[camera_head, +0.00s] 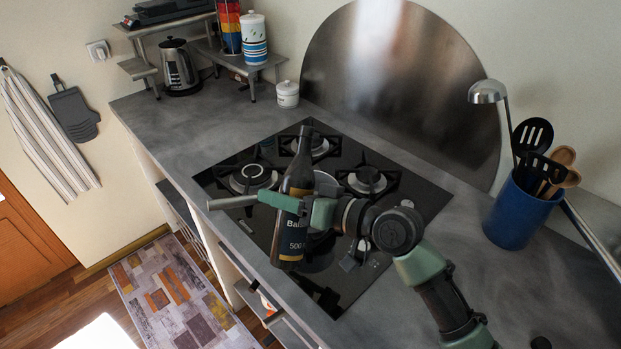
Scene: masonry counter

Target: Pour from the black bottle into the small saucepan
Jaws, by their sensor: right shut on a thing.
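The black bottle (293,238) stands about upright, tilted slightly, over the gas hob, with its neck at the top and a dark label reading "Ba…" and "500". My right gripper (292,204) comes in from the right and is shut on the bottle around its middle. A grey handle (232,202) sticks out to the left from behind the bottle and gripper. It may belong to the small saucepan, whose body is mostly hidden; a pale round edge (326,181) shows just right of the bottle. My left gripper is not in view.
The black gas hob (400,186) has several burners. A kettle (179,70), a white lidded jar (287,94) and a small shelf (262,66) are at the back left. The counter left of the hob is clear.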

